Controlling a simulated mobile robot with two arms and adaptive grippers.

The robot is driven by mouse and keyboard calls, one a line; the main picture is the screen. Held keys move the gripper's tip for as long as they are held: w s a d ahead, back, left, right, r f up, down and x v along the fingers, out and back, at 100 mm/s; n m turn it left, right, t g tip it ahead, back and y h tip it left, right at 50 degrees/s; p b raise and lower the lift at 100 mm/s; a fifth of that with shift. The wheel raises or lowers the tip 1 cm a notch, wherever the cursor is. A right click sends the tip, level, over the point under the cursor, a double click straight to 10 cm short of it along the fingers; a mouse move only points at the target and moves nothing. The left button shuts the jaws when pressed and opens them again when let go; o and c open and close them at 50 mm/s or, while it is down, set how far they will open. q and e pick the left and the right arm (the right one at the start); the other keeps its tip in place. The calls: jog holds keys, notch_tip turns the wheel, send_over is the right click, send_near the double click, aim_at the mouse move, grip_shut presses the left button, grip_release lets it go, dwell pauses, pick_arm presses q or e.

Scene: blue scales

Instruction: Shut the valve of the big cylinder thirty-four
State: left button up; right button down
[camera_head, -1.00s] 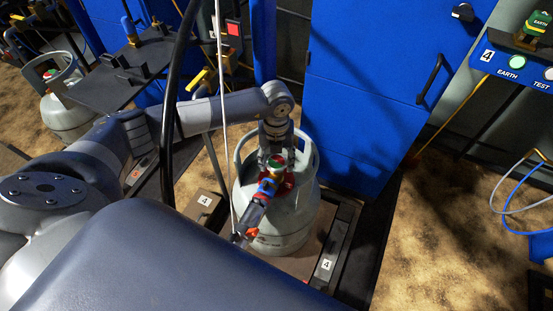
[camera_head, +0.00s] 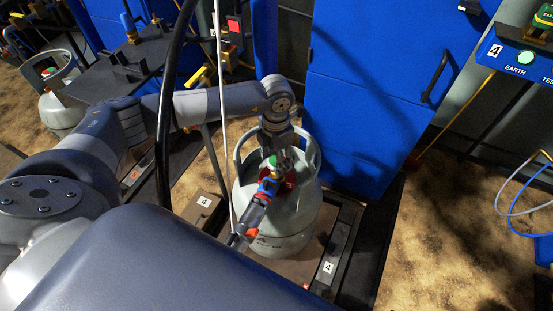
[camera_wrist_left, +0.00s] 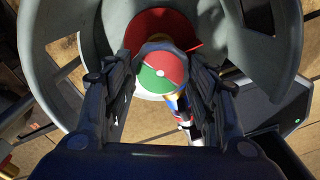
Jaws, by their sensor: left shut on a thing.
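The big grey cylinder (camera_head: 305,212) stands upright on a scale at the centre of the head view. Its round valve knob (camera_head: 272,161) sits inside the collar; in the left wrist view the knob (camera_wrist_left: 162,72) shows a red part and a green part split by a pale line. My left gripper (camera_head: 282,157) reaches down inside the collar and is shut on the knob. In the wrist view its fingers lie on both sides of the knob. A filling connector (camera_head: 262,196) in blue, red and orange is on the valve's near side. My right gripper is not in view.
The collar (camera_wrist_left: 45,60) surrounds my left gripper closely. A blue cabinet (camera_head: 365,90) stands behind the cylinder. A black hose (camera_head: 165,120) and a pale hose (camera_head: 221,100) hang in front. Another cylinder (camera_head: 62,108) stands at the far left. Sandy floor is open at right.

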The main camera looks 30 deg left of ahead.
pick_arm(q)
jog(key=m+b, duration=0.2)
jog(key=m, duration=0.4)
jog(key=shift+w+f, duration=0.1)
jog(key=m+b, duration=0.2)
jog(key=m, duration=0.4)
jog(key=shift+w+a, duration=0.1)
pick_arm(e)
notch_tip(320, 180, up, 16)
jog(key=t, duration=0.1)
pick_arm(q)
jog(key=shift+m+b, duration=0.4)
jog(key=m+b, duration=0.1)
jog(key=m, duration=0.2)
jog(key=shift+m, duration=0.3)
jog(key=m+b, duration=0.2)
jog(key=m, duration=0.3)
jog(key=shift+w+m+b, duration=0.15)
jog(key=shift+m+b, duration=0.15)
jog(key=shift+m, duration=0.5)
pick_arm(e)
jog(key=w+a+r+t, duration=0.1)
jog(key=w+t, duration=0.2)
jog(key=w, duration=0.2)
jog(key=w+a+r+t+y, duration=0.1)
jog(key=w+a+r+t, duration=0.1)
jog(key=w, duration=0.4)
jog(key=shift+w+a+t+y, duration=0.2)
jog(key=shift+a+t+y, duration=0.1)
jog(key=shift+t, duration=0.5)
